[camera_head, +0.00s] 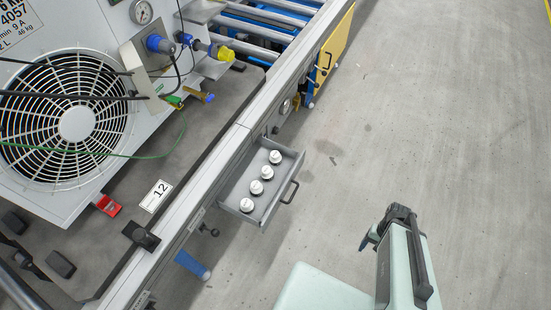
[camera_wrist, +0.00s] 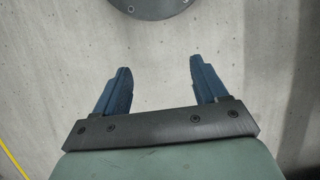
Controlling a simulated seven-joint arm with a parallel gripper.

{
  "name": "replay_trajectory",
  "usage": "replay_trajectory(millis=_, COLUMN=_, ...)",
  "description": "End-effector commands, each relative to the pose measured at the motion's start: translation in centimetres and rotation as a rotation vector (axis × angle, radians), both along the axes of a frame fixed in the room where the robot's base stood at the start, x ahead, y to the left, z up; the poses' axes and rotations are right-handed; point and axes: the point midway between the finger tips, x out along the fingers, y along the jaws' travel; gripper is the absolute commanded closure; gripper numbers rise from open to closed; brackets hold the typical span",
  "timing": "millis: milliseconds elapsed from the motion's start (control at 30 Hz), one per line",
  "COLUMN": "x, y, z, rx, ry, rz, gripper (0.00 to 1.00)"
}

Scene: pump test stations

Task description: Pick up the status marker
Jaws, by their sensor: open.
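Several white, round-topped pieces with dark bases, likely the status markers, stand in a row in an open grey drawer. In the head view my arm is at the lower right, apart from the drawer. The wrist view shows no marker.
The drawer (camera_head: 231,190) sticks out from the bench side, with a dark handle (camera_head: 290,192) on its front. A large fan unit (camera_head: 75,125), a red tag (camera_head: 108,206) and a "12" card (camera_head: 157,195) are on the bench. The grey floor (camera_head: 430,130) to the right is clear.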

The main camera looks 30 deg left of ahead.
Motion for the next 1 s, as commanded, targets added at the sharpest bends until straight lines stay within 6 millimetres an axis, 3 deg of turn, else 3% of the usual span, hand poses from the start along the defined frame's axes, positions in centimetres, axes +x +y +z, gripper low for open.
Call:
replay_trajectory(millis=33, x=1.6, y=0.0, z=0.9, rx=0.001, ry=-0.029, rz=0.002, gripper=0.28)
replay_trajectory(millis=367, x=10.3, y=1.0, z=6.6, rx=0.012, ry=-0.191, rz=0.062, gripper=0.28)
replay_trajectory(millis=567, x=16.1, y=3.5, z=10.3, rx=0.039, ry=-0.285, rz=0.205, gripper=0.28)
replay_trajectory(millis=700, x=20.5, y=8.3, z=12.3, rx=0.083, ry=-0.333, rz=0.445, gripper=0.28)
replay_trajectory(millis=1000, x=24.5, y=19.8, z=12.5, rx=0.179, ry=-0.333, rz=0.983, gripper=0.28)
